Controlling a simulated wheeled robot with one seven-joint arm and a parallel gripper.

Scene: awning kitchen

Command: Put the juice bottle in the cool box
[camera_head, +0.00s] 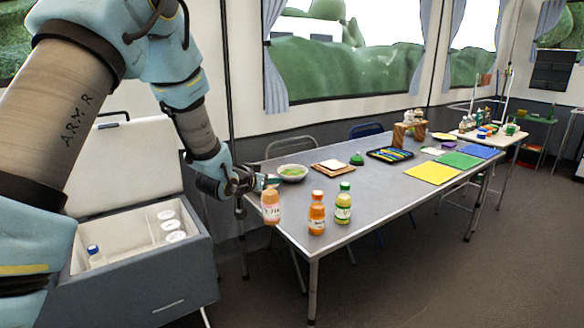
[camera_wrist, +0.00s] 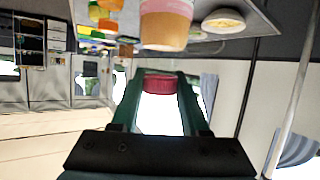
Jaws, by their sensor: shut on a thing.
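A juice bottle (camera_head: 270,208), pinkish-orange with a pale label, hangs upright from my gripper (camera_head: 268,181) beside the left end of the table. My gripper is shut on its upper part. In the wrist view the bottle's body (camera_wrist: 166,24) shows beyond the green fingers (camera_wrist: 160,92), with a red cap (camera_wrist: 159,84) between them. The grey cool box (camera_head: 150,278) stands open at the lower left, its lid (camera_head: 128,160) raised. Inside are several white-topped round items (camera_head: 172,224) and a blue-capped bottle (camera_head: 95,255). My arm hides part of the box's left side.
An orange bottle (camera_head: 316,214) and a yellow-green bottle (camera_head: 343,204) stand on the table (camera_head: 290,215) near the held bottle. A bowl (camera_head: 292,173) and a wooden board (camera_head: 332,167) sit behind. A gap separates table and cool box.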

